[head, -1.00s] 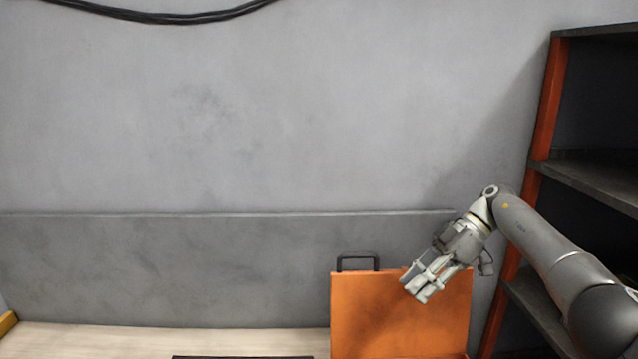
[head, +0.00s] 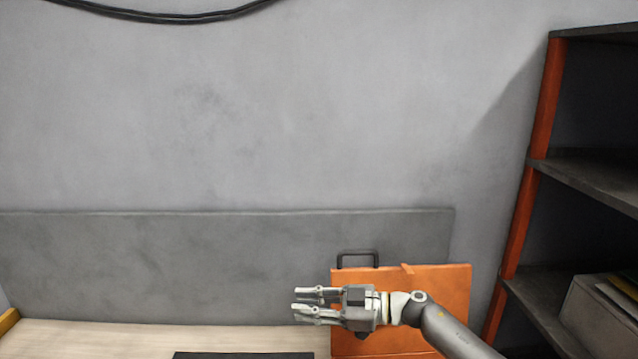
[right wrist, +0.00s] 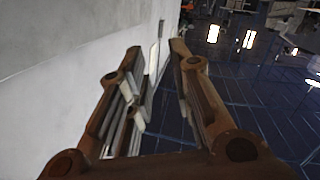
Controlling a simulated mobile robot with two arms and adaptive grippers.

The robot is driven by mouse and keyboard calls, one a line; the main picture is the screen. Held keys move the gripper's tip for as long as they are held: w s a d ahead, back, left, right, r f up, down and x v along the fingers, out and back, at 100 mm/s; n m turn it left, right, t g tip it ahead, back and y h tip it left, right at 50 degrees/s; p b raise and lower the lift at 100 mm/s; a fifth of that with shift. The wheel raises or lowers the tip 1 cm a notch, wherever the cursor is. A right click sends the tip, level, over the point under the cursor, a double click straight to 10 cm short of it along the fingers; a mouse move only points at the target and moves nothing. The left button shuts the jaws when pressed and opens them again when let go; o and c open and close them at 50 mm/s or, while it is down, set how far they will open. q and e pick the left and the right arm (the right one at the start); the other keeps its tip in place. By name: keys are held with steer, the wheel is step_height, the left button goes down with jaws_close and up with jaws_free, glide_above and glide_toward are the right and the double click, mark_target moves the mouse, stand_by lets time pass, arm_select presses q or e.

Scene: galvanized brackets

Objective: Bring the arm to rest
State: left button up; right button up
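My right gripper (head: 316,304) is in front of the orange case (head: 445,290) in the head view, with its fingers pointing left. Its arm comes in from the lower right. The right wrist view shows its two brown fingers (right wrist: 152,95) spread apart with nothing between them. Beyond them are a pale wall and a dark tiled floor. My left gripper is in neither view.
The orange case has a dark handle (head: 357,260) and stands on the pale wooden bench top (head: 90,340). A dark flat item (head: 243,355) lies at the bottom edge. A shelf unit (head: 590,175) with orange posts stands at right, holding a grey box (head: 590,318).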

steer(key=s+d+f+m+t+h, duration=1.1)
steer(key=d+f+m+h, duration=0.35)
steer(key=m, duration=0.35)
steer(key=s+d+f+g+h, duration=0.1)
steer(key=s+d+f+g, duration=0.2)
steer(key=s, duration=0.6)
steer(key=s+d+f+g, duration=0.1)
steer(key=s+d+g, duration=0.25)
steer(key=s, duration=0.65)
steer(key=s+d+f+g+h, duration=0.1)
steer(key=s+d+f+g, duration=0.2)
steer(key=s, duration=0.6)
step_height(320, 180, down, 28)
steer(key=s+a+r+g+b, duration=0.1)
steer(key=g+b, duration=0.1)
steer(key=s+d+f+n+g+b, duration=0.1)
steer(key=s+d+f+b, duration=0.1)
steer(key=s+f, duration=1.5)
steer(key=shift+d+f, duration=0.4)
steer(key=shift+f, duration=0.3)
